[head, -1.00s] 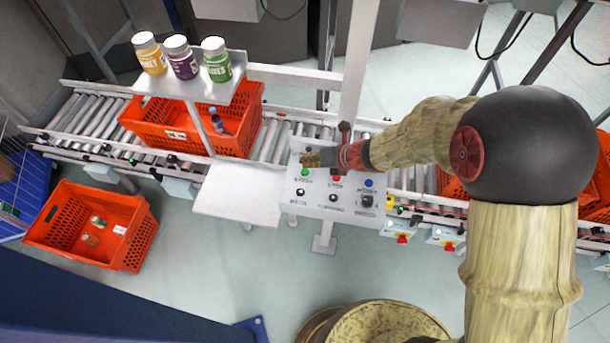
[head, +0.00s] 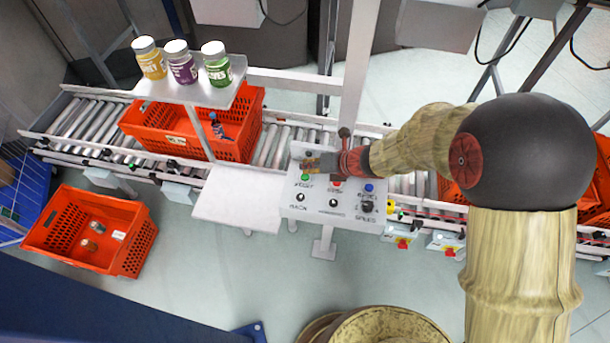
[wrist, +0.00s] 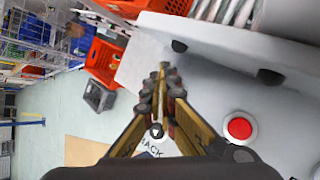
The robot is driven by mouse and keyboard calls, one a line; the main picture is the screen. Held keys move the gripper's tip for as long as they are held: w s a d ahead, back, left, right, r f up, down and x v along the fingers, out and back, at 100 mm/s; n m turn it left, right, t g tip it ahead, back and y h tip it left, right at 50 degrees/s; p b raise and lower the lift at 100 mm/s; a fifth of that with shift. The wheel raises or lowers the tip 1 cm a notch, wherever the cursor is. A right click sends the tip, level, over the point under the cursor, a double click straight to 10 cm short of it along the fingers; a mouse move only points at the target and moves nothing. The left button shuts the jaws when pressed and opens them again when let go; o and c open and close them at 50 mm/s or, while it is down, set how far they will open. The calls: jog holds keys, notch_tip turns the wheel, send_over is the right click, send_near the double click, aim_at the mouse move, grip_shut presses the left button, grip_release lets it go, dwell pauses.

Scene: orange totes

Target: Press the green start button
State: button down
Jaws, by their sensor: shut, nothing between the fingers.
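The green button (head: 305,177) is at the upper left of the light grey control panel (head: 318,211) in the head view. My gripper (head: 306,164) is shut and empty, with its fingertips just behind the green button in the picture. I cannot tell how high they are above the panel. In the wrist view my shut fingers (wrist: 163,72) point over the panel, and the green button does not show there. The red button (wrist: 239,128) is to the right of the fingers; it also shows in the head view (head: 336,183).
A blue button (head: 369,188) and several black knobs (head: 333,202) share the panel. A blank grey plate (head: 238,200) adjoins its left side. An orange tote (head: 165,137) stands on the roller conveyor behind. Three jars (head: 182,67) stand on a shelf above it.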

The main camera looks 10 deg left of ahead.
dwell(0.5)
jog(key=shift+f+b, duration=0.35)
jog(key=shift+f, duration=0.1)
